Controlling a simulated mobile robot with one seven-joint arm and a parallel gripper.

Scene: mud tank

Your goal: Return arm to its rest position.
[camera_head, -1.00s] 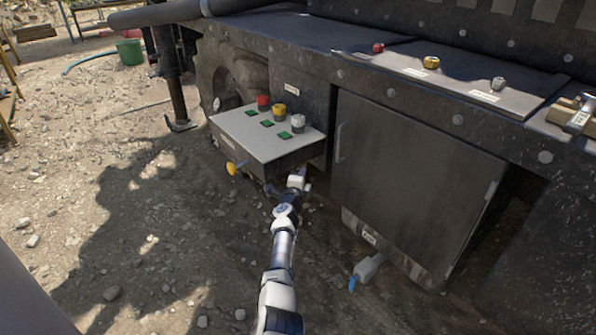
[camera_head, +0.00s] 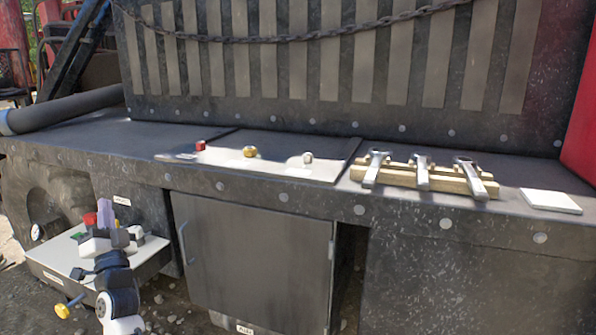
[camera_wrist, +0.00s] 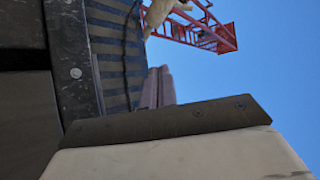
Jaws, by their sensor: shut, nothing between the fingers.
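My arm (camera_head: 118,290) shows at the lower left of the head view, bent upward. My gripper (camera_head: 105,210) points up in front of the grey control box (camera_head: 45,262) and partly hides its top and buttons. In the wrist view the fingers (camera_wrist: 157,88) are together with nothing between them, seen against blue sky and the dark slatted tank wall. I cannot tell how far the gripper is from the box, and nothing shows it touching.
A yellow knob (camera_head: 62,311) sticks out of the control box beside my arm. The dark cabinet door (camera_head: 255,265) is right of the arm. Wrenches on a wooden rack (camera_head: 440,182) and a white plate (camera_head: 550,201) lie on the ledge. A red lattice boom (camera_wrist: 210,38) is overhead.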

